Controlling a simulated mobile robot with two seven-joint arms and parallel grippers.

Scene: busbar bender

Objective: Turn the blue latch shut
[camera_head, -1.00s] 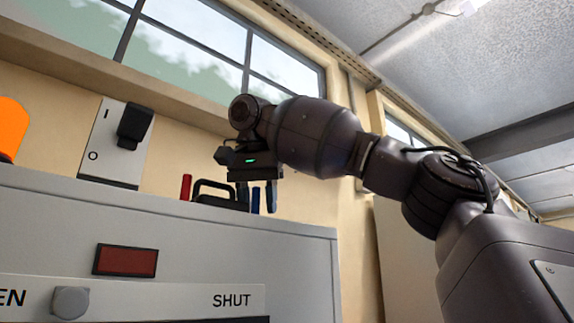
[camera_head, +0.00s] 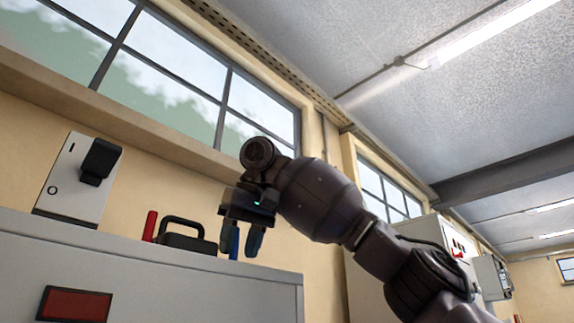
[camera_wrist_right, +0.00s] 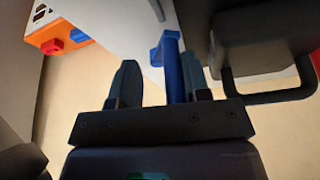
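The blue latch shows in the right wrist view as an upright blue bar (camera_wrist_right: 175,66) with a blue foot at its far end. My right gripper (camera_wrist_right: 160,82) is open, with one dark finger on each side of the bar. The bar is close to the right-hand finger there, with a wider gap to the left-hand one; I cannot tell if it touches. In the head view, my right gripper (camera_head: 241,240) hangs at the top edge of the grey cabinet, and a little of the blue latch (camera_head: 234,244) shows between its fingers. My left gripper is not in view.
On the grey cabinet (camera_head: 150,265), a black handle (camera_head: 182,236) and a red post (camera_head: 150,226) stand just left of my right gripper. A white switch box (camera_head: 72,185) is further left. An orange block (camera_wrist_right: 62,32) shows in the wrist view.

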